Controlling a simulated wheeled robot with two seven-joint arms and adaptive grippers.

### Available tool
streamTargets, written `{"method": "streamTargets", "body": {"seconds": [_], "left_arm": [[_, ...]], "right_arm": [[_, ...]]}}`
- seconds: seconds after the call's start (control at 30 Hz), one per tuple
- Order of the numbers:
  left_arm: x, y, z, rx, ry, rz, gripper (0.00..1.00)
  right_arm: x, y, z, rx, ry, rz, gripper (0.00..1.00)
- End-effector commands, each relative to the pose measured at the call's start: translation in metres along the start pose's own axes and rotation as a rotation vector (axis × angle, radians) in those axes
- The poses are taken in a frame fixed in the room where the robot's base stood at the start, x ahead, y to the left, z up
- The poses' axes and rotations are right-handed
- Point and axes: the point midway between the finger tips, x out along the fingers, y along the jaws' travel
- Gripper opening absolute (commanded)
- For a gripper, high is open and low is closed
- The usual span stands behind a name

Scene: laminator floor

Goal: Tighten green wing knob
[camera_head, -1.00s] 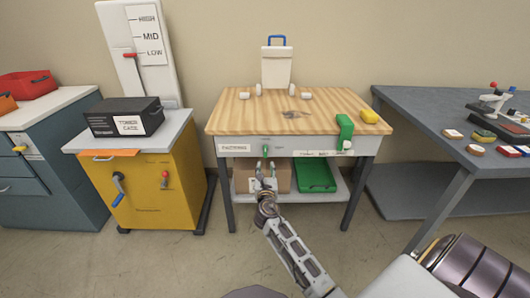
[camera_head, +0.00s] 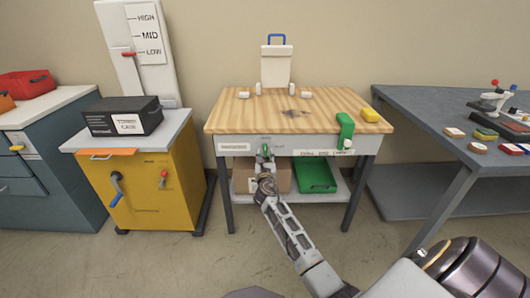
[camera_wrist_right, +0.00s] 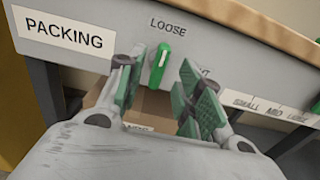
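The green wing knob (camera_wrist_right: 158,63) is on the grey front panel of the packing table, upright under the word LOOSE in the right wrist view. More lettering at its lower right is partly hidden by a finger. My right gripper (camera_wrist_right: 160,100) is open, its green-padded fingers to either side of the knob and a little short of it, with nothing held. In the head view the right gripper (camera_head: 265,156) is at the table's front panel and mostly covers the knob. My left gripper is not in view.
A yellow cabinet (camera_head: 145,195) stands left; a grey table (camera_head: 420,115) stands right.

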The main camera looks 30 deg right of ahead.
Motion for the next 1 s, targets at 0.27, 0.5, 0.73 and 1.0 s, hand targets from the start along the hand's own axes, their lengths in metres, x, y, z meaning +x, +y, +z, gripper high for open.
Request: {"method": "streamTargets", "body": {"seconds": [0.27, 0.5, 0.73, 1.0], "left_arm": [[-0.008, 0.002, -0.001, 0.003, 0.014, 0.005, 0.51], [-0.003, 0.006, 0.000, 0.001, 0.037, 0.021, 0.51], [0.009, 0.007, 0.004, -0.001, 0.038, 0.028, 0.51], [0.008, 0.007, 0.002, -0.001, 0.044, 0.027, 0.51]], "right_arm": [[0.025, 0.000, -0.001, 0.001, 0.000, 0.000, 0.36], [0.043, 0.000, -0.001, 0.001, 0.000, 0.000, 0.36], [0.052, 0.000, 0.000, 0.000, 0.000, 0.000, 0.36], [0.053, 0.000, 0.000, 0.000, 0.000, 0.000, 0.36]]}}
